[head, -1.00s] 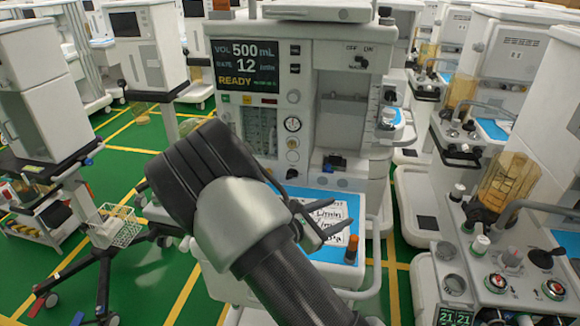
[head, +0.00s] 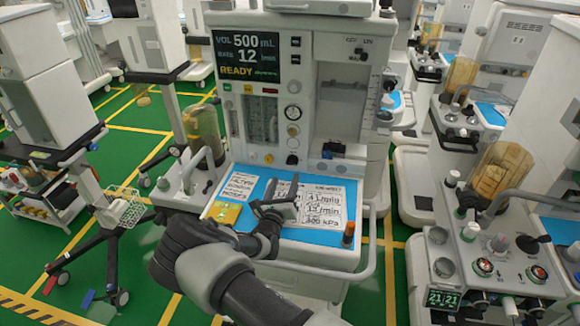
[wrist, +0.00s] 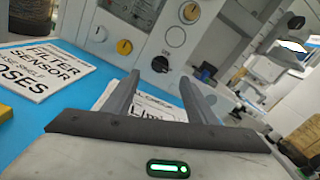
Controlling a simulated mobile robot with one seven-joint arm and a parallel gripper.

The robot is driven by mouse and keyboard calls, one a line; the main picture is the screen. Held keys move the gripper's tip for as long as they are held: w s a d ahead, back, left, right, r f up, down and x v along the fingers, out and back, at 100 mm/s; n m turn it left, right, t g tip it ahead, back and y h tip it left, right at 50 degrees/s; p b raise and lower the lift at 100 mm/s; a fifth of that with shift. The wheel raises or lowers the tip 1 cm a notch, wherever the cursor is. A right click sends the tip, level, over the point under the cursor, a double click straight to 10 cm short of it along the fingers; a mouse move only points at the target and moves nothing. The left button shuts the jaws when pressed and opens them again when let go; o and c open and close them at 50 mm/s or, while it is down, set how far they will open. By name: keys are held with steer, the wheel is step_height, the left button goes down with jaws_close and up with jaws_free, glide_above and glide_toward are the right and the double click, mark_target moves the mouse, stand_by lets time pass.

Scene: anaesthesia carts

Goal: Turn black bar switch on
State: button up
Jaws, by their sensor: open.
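A black switch (head: 360,50) sits under small OFF and ON lettering on the upper right of the white anaesthesia machine (head: 352,182). A round black knob (head: 292,159) is low on its front panel and also shows in the wrist view (wrist: 160,64). I cannot tell the setting of either, or see clearly which has a bar. My gripper (head: 290,201) is low over the blue worktop, well below the upper switch. In the wrist view its two fingers (wrist: 160,88) are apart with nothing held, pointing towards the panel.
The blue worktop (head: 262,188) bears printed cards (head: 322,208), a yellow pad (head: 226,213) and an orange-topped post (head: 348,235). A bellows jar (head: 202,131) stands at left. A screen (head: 245,60) reads READY. Other carts stand on both sides; green floor shows at left.

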mark_target(291, 163)
steer(key=w, duration=0.3)
steer(key=w+d, duration=0.1)
steer(key=w, duration=0.4)
steer(key=shift+w+d, duration=0.3)
steer(key=shift+d, duration=0.1)
steer(key=c, duration=1.1)
steer(key=m, duration=0.4)
steer(key=shift+p, duration=0.35)
